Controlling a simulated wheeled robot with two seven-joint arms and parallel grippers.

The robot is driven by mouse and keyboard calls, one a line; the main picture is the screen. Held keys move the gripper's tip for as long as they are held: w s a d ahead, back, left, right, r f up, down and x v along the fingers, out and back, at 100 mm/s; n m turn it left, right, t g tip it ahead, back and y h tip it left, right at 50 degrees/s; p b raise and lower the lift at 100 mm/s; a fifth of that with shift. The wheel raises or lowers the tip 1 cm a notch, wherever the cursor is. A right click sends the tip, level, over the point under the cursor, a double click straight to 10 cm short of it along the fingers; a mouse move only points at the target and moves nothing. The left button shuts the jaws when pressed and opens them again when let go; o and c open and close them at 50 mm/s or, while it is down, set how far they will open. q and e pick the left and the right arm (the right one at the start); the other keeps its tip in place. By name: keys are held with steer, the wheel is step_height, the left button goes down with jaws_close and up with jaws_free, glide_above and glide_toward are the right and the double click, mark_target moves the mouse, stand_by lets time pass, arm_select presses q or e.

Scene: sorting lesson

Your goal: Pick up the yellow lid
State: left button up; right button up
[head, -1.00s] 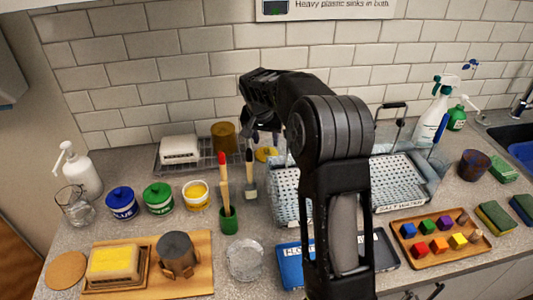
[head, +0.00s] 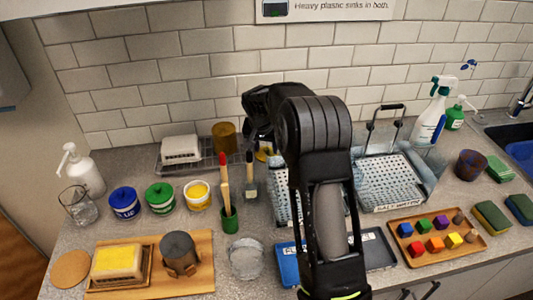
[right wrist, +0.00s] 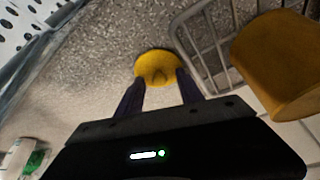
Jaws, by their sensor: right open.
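The yellow lid (head: 261,156) lies on the counter near the wire rack, partly hidden by my right gripper (head: 263,143) in the head view. In the right wrist view the round yellow lid (right wrist: 157,65) shows just past my right fingertips (right wrist: 160,78). The yellow pot (head: 197,195) stands uncovered at the left. My left gripper is not in view.
A wire rack (right wrist: 205,45) and an amber-brown cup (right wrist: 280,65) are close right of the lid in the wrist view. In the head view, a brush holder (head: 230,222) stands in front and a perforated basket (head: 388,183) to the right.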

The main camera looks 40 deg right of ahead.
steer(key=shift+c, duration=0.3)
jaws_close()
stand_by(0.3)
